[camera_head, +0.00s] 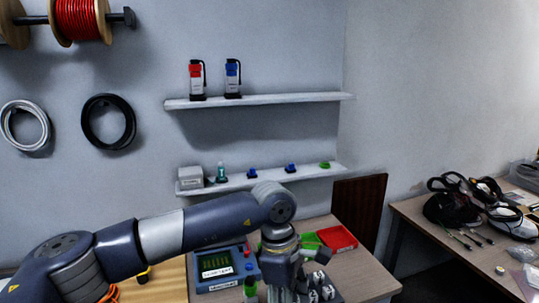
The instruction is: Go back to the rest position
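My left arm (165,235) comes in from the lower left and reaches across over the workbench (345,267). My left gripper (284,278) points down over the bench, just right of a blue device (222,268) with a panel of small yellow-green marks. Its fingertips run together with the dark items behind them and the lower frame edge, so I cannot tell if it is open or holds anything. My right gripper is not in view.
A red bin (337,238) and a partly hidden green bin (310,239) stand behind the gripper. A green-topped item (250,286) is close on its left. Two wall shelves (262,100) hold small items. A cluttered side table (455,248) stands at right.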

